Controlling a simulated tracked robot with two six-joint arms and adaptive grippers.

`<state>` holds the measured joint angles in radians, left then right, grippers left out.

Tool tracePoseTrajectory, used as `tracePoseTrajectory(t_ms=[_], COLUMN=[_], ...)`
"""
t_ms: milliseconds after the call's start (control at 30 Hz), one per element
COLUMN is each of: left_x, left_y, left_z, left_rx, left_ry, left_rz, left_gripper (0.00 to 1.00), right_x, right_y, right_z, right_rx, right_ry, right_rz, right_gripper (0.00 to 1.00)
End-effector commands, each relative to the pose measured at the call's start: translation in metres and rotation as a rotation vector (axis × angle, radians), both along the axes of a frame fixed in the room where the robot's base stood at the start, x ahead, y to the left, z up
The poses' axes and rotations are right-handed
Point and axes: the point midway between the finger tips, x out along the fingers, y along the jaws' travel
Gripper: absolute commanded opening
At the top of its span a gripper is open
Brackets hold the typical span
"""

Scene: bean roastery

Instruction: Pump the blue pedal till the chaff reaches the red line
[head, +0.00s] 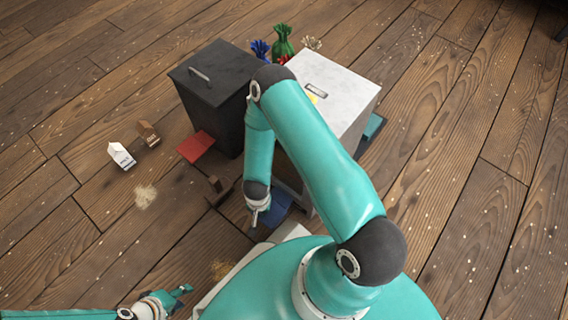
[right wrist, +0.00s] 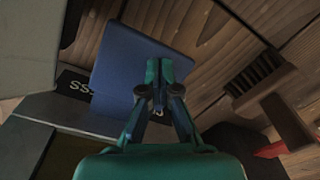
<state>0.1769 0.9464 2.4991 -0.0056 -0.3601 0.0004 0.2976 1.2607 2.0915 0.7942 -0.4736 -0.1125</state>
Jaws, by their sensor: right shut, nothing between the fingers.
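The blue pedal (head: 279,206) sticks out low at the foot of the pale cabinet (head: 338,86). It fills the upper middle of the right wrist view (right wrist: 128,62). My right gripper (head: 255,222) is shut and empty, beside the pedal's left edge in the head view. In the right wrist view its closed fingertips (right wrist: 158,68) overlap the pedal; I cannot tell whether they touch it. My left gripper (head: 184,296) is low at the left, far from the pedal, with its fingers apart. I see no chaff level or red line; my right arm covers part of the cabinet.
A black bin (head: 208,82) with a red pedal (head: 196,147) stands left of the cabinet. A brown brush (head: 217,190) lies near the blue pedal. Two small bags, white (head: 121,156) and brown (head: 148,134), stand on the floor near a pale spill (head: 145,196). Open floor lies right.

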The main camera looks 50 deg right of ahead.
Motion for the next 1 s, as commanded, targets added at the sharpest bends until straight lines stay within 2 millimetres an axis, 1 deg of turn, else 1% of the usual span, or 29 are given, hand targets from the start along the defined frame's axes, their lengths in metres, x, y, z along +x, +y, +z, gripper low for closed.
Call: tracePoseTrajectory(t_ms=[33,467,700,1000], left_x=[0.0,0.0,0.0,0.0], left_y=[0.0,0.0,0.0,0.0], left_z=[-0.01,-0.012,-0.018,-0.014], left_rx=[0.0,0.0,0.0,0.0], left_ry=[0.0,0.0,0.0,0.0], left_rz=[0.0,0.0,0.0,0.0], left_gripper=[0.4,0.4,0.4,0.4], right_x=[-0.014,-0.013,-0.013,-0.013], right_y=[-0.005,-0.007,-0.007,-0.007], right_z=[-0.022,-0.024,-0.032,-0.028], right_rx=[0.008,0.007,0.007,0.007], right_ry=[0.031,0.028,0.028,0.028], right_rz=[-0.03,-0.032,-0.033,-0.033], right_gripper=[0.0,0.0,0.0,0.0])
